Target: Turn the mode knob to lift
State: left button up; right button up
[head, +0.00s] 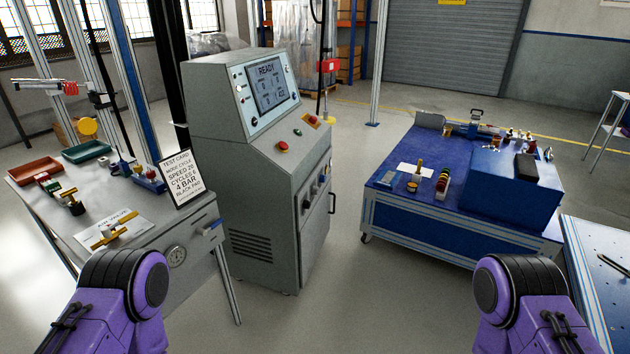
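The grey control console (222,105) stands left of centre, with a lit screen (270,88) reading READY. Small dark controls flank the screen. The sloped shelf below carries a red mushroom button (281,146) and a small green button (297,132). Several dark knobs (306,204) sit on the console's right-hand front face, seen at a steep angle. Their labels and pointer directions are too small to read, so I cannot tell which one is the mode knob. Only purple links of my two arms show at the bottom left and bottom right. Both grippers are out of view.
A grey bench (160,240) at left holds a test card (180,178), trays and fittings. A blue cart (440,225) at right carries a blue box (510,178), tools and small parts. Another table edge (585,290) is at lower right. Bare floor lies before the console.

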aim_at(306, 203)
jog(key=z, duration=0.15)
jog(key=i, duration=0.25)
jog(key=z, duration=0.85)
jog(key=i, duration=0.85)
jog(key=z, duration=0.3)
jog(key=i, duration=0.9)
jog(key=u, duration=1.05)
jog(key=i, duration=0.65)
jog(key=u, duration=0.6)
